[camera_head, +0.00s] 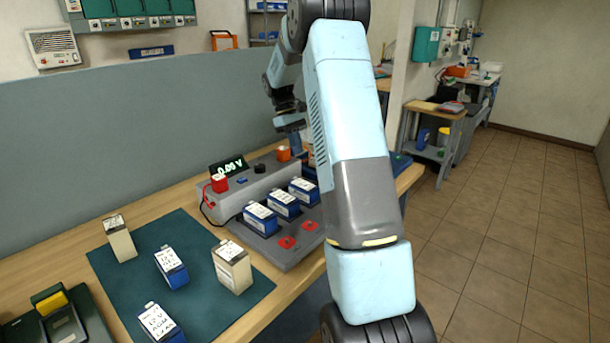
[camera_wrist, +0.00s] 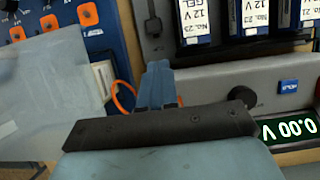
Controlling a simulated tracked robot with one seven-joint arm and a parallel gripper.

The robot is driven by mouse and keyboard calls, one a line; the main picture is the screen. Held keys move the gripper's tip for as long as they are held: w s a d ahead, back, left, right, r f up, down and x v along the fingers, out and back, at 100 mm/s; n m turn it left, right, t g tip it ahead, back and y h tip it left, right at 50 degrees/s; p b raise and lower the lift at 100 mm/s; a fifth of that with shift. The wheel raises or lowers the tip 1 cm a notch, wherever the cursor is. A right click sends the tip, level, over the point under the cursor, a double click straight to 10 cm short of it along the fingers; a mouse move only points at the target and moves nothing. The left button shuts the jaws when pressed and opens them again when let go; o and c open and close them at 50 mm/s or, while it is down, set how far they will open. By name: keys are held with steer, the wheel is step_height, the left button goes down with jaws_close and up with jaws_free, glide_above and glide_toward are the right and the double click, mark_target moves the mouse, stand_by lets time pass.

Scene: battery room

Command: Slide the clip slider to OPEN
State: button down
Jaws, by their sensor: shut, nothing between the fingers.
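The grey battery tester (camera_head: 225,195) stands on the bench, and its front shows in the wrist view (camera_wrist: 215,78). A small dark sliding piece in a slot (camera_wrist: 153,22) lies at the top middle of the wrist view, beside the batteries. It may be the clip slider; no OPEN mark on it is readable. In the head view my arm hides that end of the tester. My gripper (camera_wrist: 158,68) has its blue fingers together and empty, pointing toward the tester, apart from the slotted piece. In the head view my gripper (camera_head: 295,138) is above the tester's far end.
Three blue batteries (camera_head: 282,203) sit in the tester. The display (camera_head: 229,167) reads 0.00 V. A black knob (camera_wrist: 241,97) and orange cable (camera_wrist: 121,98) are near my fingers. Several batteries stand on the green mat (camera_head: 205,300). A grey partition (camera_head: 130,120) runs behind the bench.

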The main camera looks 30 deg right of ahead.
steer(key=shift+s+f, duration=0.1)
steer(key=x, duration=0.9)
steer(key=shift+s+f, duration=0.1)
steer(key=shift+f, duration=0.25)
steer(key=shift+s+d, duration=0.35)
steer(key=shift+s, duration=0.65)
steer(key=shift+s+d, duration=0.4)
steer(key=shift+s, duration=0.55)
steer(key=shift+s+d, duration=0.35)
steer(key=shift+s, duration=0.65)
steer(key=shift+f, duration=0.1)
steer(key=v, duration=1)
steer(key=shift+w, duration=0.15)
steer(key=shift+a, duration=0.1)
